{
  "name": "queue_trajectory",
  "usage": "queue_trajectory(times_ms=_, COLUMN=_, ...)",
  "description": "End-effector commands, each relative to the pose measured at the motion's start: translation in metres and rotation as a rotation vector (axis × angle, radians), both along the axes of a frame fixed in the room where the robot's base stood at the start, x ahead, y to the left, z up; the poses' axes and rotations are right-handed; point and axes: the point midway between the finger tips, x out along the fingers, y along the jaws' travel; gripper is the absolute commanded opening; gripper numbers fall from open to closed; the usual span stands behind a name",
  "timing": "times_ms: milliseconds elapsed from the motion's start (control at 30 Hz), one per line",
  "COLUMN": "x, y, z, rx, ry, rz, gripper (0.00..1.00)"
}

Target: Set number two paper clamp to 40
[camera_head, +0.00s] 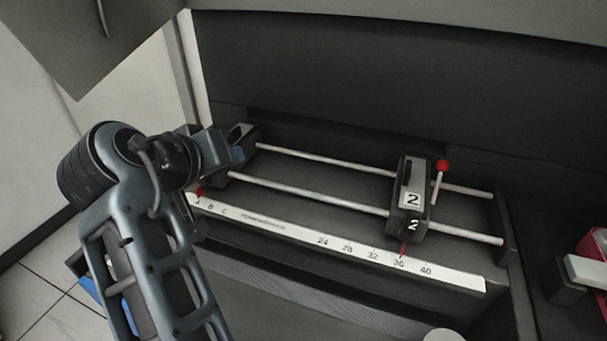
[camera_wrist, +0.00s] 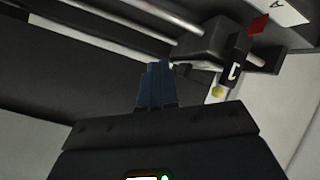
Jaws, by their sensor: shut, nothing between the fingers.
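The number two paper clamp (camera_head: 408,190) is a dark block marked "2" on two silver rails, towards their right end. Its lever with a red ball (camera_head: 442,166) stands up at its right side. Its red pointer (camera_head: 404,249) is at about 36 on the white scale strip (camera_head: 285,243), left of the 40 mark. My gripper (camera_head: 238,154) is at the left end of the rails, far from this clamp. In the wrist view its blue fingers (camera_wrist: 155,84) are together and empty.
Another dark clamp block (camera_head: 240,136) is beside my gripper at the rails' left end. Its red pointer (camera_wrist: 258,23) is near the letter A in the wrist view. The rails (camera_head: 325,160) are bare between the clamps. A dark panel (camera_head: 350,80) rises behind.

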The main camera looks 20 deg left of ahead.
Motion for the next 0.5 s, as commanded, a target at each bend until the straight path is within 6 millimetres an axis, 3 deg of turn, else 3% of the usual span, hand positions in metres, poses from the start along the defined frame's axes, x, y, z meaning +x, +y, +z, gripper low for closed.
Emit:
queue_trajectory(times_ms=33, x=0.020, y=-0.025, z=0.012, rx=0.010, ry=0.064, rz=-0.134, gripper=0.00)
queue_trajectory(times_ms=67, x=0.027, y=-0.040, z=0.015, rx=0.012, ry=0.106, rz=-0.212, gripper=0.00)
queue_trajectory(times_ms=200, x=0.039, y=-0.091, z=0.027, rx=0.030, ry=0.282, rz=-0.506, gripper=0.00)
queue_trajectory(times_ms=333, x=0.036, y=-0.116, z=0.033, rx=0.043, ry=0.388, rz=-0.673, gripper=0.00)
queue_trajectory(times_ms=500, x=0.034, y=-0.127, z=0.029, rx=0.046, ry=0.434, rz=-0.740, gripper=0.00)
